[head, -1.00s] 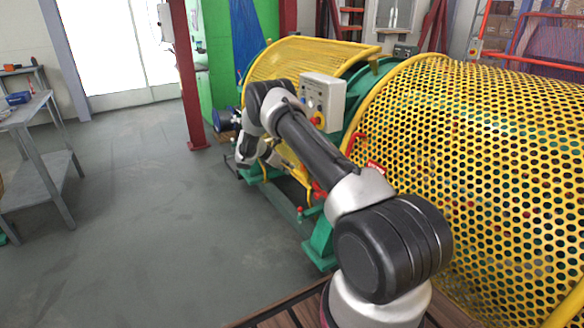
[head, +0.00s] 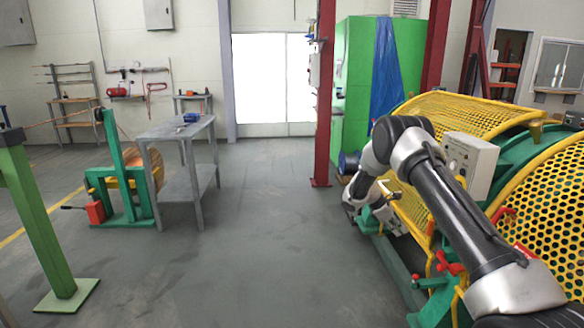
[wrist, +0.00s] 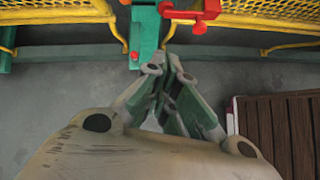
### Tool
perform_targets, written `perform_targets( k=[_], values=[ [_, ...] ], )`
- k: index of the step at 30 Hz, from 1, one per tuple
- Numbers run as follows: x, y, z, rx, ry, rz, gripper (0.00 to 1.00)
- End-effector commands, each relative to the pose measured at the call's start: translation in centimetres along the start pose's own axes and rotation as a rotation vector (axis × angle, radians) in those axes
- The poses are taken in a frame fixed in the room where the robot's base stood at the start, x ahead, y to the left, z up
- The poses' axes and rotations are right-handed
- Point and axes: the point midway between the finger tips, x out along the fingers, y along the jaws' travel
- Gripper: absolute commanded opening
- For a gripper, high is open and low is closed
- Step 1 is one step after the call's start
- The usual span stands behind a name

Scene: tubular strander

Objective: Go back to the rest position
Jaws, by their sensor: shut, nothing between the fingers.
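My gripper (wrist: 168,68) shows in the wrist view with its fingertips close together, shut and empty. It points at the grey floor and the foot of the strander. In the head view my arm reaches forward on the right side, with its wrist and gripper end low beside the strander; the fingertips are hard to make out there. The strander's yellow perforated guard (head: 455,128) stands just right of and behind my arm. A grey control box (head: 468,163) with buttons sits beside my forearm.
A grey metal table (head: 178,130) and a green stand with a reel (head: 125,190) are at left. A green post (head: 40,220) stands nearer. A red column (head: 323,100) rises ahead. The middle floor is clear. A brown slatted platform (wrist: 285,135) lies right in the wrist view.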

Motion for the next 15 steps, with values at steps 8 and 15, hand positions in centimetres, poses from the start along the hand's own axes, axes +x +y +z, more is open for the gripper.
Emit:
perform_targets(
  k=[8, 15],
  values=[
    [-3.8, -9.8, 4.3, 0.359, 0.09, -0.212, 0.0],
    [-11.3, -17.7, 11.2, 0.679, 0.188, -0.337, 0.0]
  ],
)
